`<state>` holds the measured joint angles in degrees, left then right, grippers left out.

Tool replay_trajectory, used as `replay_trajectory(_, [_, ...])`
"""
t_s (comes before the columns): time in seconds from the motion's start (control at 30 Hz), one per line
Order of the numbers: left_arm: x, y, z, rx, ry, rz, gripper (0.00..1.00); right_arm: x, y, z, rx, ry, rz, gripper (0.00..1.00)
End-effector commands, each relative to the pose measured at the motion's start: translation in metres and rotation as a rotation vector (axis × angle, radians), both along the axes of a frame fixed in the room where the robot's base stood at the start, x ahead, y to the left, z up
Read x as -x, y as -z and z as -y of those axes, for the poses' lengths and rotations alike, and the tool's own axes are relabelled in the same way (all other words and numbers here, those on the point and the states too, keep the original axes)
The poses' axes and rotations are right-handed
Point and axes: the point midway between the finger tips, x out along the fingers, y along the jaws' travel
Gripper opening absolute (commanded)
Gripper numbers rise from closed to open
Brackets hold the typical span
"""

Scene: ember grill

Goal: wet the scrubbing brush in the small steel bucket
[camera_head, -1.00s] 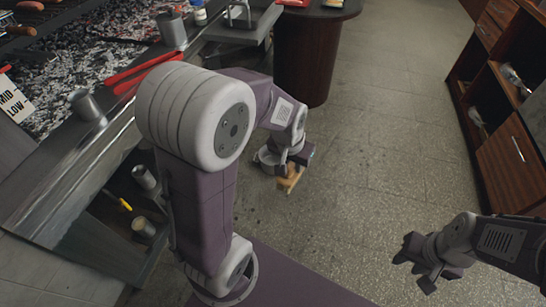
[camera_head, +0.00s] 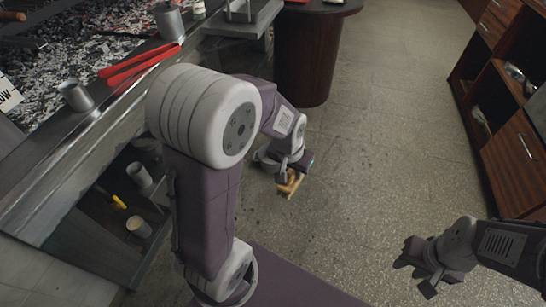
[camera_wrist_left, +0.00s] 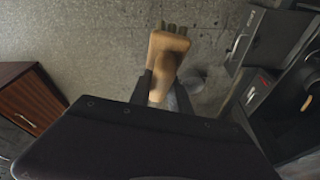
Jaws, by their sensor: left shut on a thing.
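My left gripper (camera_head: 287,175) is shut on the wooden scrubbing brush (camera_head: 290,184), held out over the floor. In the left wrist view the pale wooden brush (camera_wrist_left: 167,55) sticks out between the dark fingers (camera_wrist_left: 160,88), with its bristles at the far end. A grey rounded thing (camera_wrist_left: 193,82) shows just beside the brush there; it may be the small steel bucket, but it is partly hidden and blurred. My right gripper (camera_head: 418,272) is empty, its fingers apart, over the floor at the lower right.
A grill counter (camera_head: 60,165) runs along the left, with steel cups (camera_head: 75,95) and red tongs (camera_head: 140,65) on its edge. More cups (camera_head: 139,228) stand on a shelf below. A round dark table (camera_head: 308,60) stands ahead; a wooden cabinet (camera_head: 515,150) is right. The floor between is clear.

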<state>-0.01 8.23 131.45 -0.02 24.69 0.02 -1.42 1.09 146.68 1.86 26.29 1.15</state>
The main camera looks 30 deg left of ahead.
Motion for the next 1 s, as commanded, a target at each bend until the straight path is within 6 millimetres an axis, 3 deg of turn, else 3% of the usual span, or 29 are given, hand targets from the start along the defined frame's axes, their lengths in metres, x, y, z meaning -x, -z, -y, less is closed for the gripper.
replay_trajectory(1.0, [0.000,0.105,0.000,0.000,0.000,-0.001,0.00,0.000,0.080,0.000,0.000,0.000,0.000,0.34])
